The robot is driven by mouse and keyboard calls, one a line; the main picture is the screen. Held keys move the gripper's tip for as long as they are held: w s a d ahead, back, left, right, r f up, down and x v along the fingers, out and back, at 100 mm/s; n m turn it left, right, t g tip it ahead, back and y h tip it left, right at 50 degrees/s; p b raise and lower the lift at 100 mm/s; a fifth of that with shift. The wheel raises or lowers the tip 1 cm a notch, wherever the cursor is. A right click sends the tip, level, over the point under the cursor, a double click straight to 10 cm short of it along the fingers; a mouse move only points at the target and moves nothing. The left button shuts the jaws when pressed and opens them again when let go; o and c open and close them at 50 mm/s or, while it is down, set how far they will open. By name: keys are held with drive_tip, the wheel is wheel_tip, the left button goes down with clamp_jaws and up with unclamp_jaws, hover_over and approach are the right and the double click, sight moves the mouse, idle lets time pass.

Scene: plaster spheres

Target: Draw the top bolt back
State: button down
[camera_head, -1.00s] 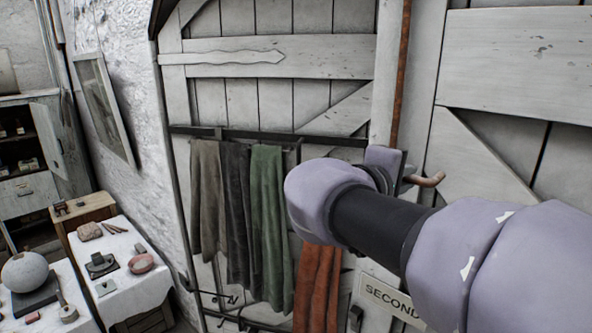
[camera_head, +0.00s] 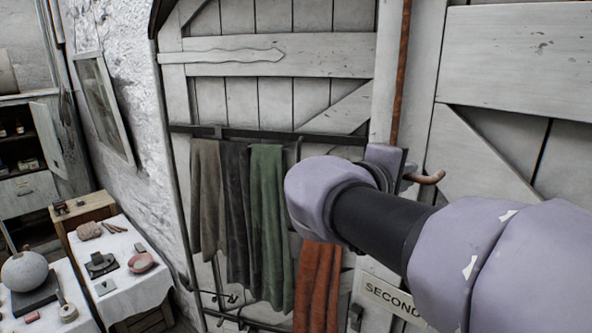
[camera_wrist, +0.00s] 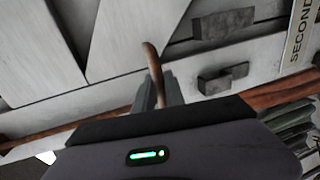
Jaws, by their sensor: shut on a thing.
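The top bolt is a long rust-brown rod (camera_head: 401,75) standing upright along the pale frame at the edge of the plank doors. Its bent handle (camera_head: 430,178) sticks out to the right just past my gripper (camera_head: 407,173). In the wrist view, the handle (camera_wrist: 153,62) rises from between the fingers of my gripper (camera_wrist: 157,92), which is shut on it. My forearm and wrist hide the lower part of the bolt in the head view.
A rail (camera_head: 330,138) with hanging cloths, one green (camera_head: 267,225) and one rust-red (camera_head: 318,285), is left of my wrist. A sign reading SECOND (camera_head: 388,297) is below. Dark blocks (camera_wrist: 223,24) stand out near the bolt. Tables with a plaster sphere (camera_head: 24,271) are far left.

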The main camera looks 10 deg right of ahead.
wheel_tip(320, 180, down, 6)
drive_tip(key=b, duration=0.6)
drive_tip(key=shift+s+r, duration=0.1)
drive_tip(key=shift+r, duration=0.1)
drive_tip(key=c, duration=1.4)
unclamp_jaws()
drive_tip(key=shift+r, duration=0.1)
drive_tip(key=v, duration=1.7)
drive_tip(key=shift+a, duration=0.2)
